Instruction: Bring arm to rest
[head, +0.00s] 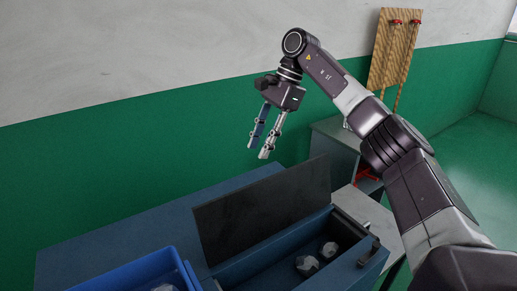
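My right arm (405,170) comes in from the lower right and reaches up and across to the left in the head view. Its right gripper (257,152) hangs from the wrist and points downward, in the air above the blue workbench. Its two fingers are apart with a gap between them, and nothing is between them. My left gripper is not in view.
Below the gripper, a dark lid (262,208) stands raised on an open box (347,236) holding grey lumps (307,265). A blue bin (133,272) with a grey lump is at lower left. A wooden board (394,47) is on the wall. The bench top (110,245) has bare room.

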